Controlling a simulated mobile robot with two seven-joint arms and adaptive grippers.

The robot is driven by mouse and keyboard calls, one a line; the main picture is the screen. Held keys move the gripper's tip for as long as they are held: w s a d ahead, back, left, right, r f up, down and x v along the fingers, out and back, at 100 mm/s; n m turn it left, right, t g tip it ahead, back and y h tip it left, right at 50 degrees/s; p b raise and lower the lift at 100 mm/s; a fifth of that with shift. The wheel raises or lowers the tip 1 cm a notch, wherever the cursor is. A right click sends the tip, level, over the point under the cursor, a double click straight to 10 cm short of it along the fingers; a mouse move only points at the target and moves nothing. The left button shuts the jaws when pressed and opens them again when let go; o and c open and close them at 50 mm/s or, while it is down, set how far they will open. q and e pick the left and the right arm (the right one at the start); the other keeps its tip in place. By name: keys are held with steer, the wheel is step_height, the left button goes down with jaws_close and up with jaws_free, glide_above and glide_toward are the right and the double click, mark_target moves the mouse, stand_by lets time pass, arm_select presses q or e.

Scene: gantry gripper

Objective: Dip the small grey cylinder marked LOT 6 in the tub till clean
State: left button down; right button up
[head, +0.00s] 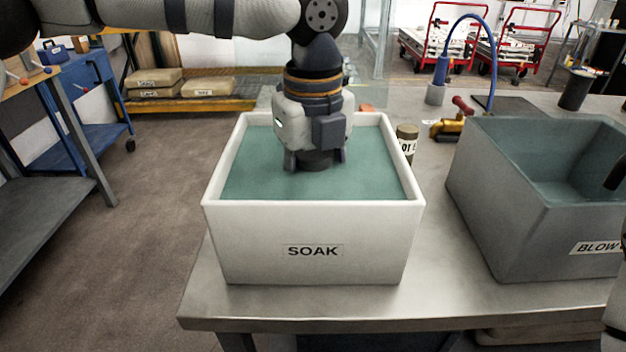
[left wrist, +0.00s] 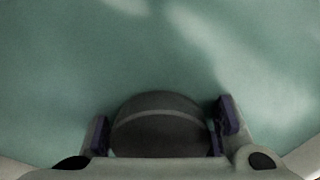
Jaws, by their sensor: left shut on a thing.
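My left gripper (head: 315,165) points down into the white SOAK tub (head: 313,245), its fingertips at the teal liquid (head: 250,165). In the left wrist view it is shut on a dark grey cylinder (left wrist: 157,135), with a finger on each side. No marking shows on the held cylinder, and its lower part is hidden. A second, olive-grey cylinder (head: 407,133) stands behind the tub's right side. Its pale label is partly cut off by the tub rim, so I cannot read it fully. My right gripper cannot be made out.
A grey tub marked BLOW (head: 510,210) stands to the right on the metal table (head: 430,265), with a dark part at its right edge. A yellow and red tool (head: 455,122) and a blue hose (head: 465,22) are behind. Bare table lies between the tubs.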

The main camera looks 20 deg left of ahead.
arm_select(q)
step_height(320, 180, up, 14)
steer(key=shift+r, duration=0.1)
stand_by(0.7)
